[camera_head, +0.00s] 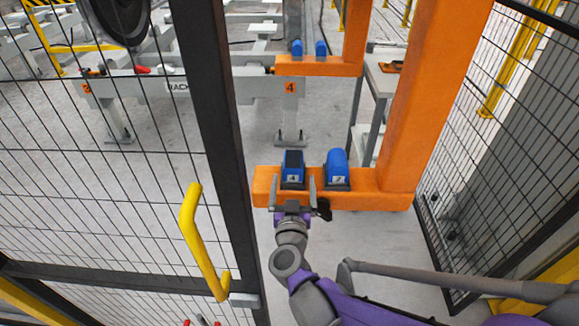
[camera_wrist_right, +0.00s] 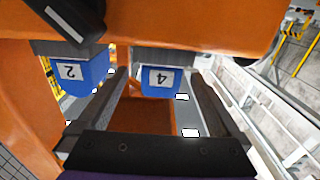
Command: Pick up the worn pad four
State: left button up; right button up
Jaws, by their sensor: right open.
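Worn pad four (camera_head: 292,167) is a blue block with a dark top and a white label "4". It sits on the orange beam in the head view. It also shows in the right wrist view (camera_wrist_right: 160,80), with its label upside down. My right gripper (camera_head: 293,184) is open at the beam's near side, one finger on each side of pad four. In the right wrist view, gaps show between the pad and both fingers, so it is not gripped. How deep the fingers reach around it I cannot tell. My left gripper is not in view.
A second blue pad labelled "2" (camera_head: 337,168) sits just right of pad four on the orange beam (camera_head: 378,201). An orange post rises at the right. A black mesh gate with a yellow handle (camera_head: 190,235) stands close on the left. Mesh fencing (camera_head: 480,150) is at the right.

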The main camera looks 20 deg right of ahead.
aim_at(294, 178)
jog(key=x, duration=0.3)
jog(key=shift+w+d, duration=0.2)
jog(key=shift+w, duration=0.1)
jog(key=x, duration=0.5)
jog(key=shift+w+r, duration=0.2)
jog(key=shift+s+a, duration=0.1)
grip_shut()
